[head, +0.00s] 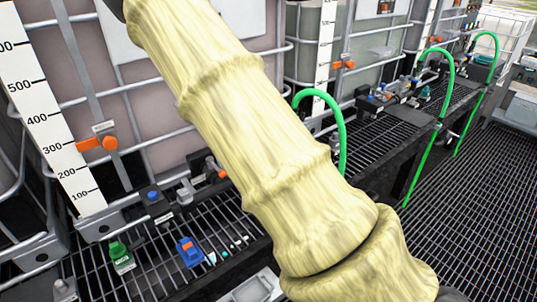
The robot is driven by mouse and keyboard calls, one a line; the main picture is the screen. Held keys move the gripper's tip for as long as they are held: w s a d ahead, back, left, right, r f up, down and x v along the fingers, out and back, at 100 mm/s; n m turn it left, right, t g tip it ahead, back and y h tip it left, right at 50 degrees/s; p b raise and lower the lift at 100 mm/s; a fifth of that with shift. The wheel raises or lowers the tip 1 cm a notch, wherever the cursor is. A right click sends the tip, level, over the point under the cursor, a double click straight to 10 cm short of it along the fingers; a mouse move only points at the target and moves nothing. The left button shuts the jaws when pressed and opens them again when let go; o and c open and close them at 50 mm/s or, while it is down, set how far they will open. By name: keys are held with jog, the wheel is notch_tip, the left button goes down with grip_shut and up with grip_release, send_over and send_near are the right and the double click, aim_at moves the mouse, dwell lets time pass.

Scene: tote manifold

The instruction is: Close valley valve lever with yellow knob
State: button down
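I cannot make out a valve lever with a yellow knob in the head view. My arm, in a pale yellow sleeve, crosses the middle of the view and hides much of the manifold behind it. Valve parts with orange pieces (215,170) show just left of my arm, partly covered by it. More small fittings (385,96) show on the bench to the right of my arm. My gripper is out of view, so what it holds cannot be seen.
Caged totes with white level scales (45,120) stand behind a black grated bench (185,262). A green bottle (121,258) and a blue-and-orange item (189,251) stand on it. Green hoses (341,130) arch over its front. Grated floor (470,215) at right looks clear.

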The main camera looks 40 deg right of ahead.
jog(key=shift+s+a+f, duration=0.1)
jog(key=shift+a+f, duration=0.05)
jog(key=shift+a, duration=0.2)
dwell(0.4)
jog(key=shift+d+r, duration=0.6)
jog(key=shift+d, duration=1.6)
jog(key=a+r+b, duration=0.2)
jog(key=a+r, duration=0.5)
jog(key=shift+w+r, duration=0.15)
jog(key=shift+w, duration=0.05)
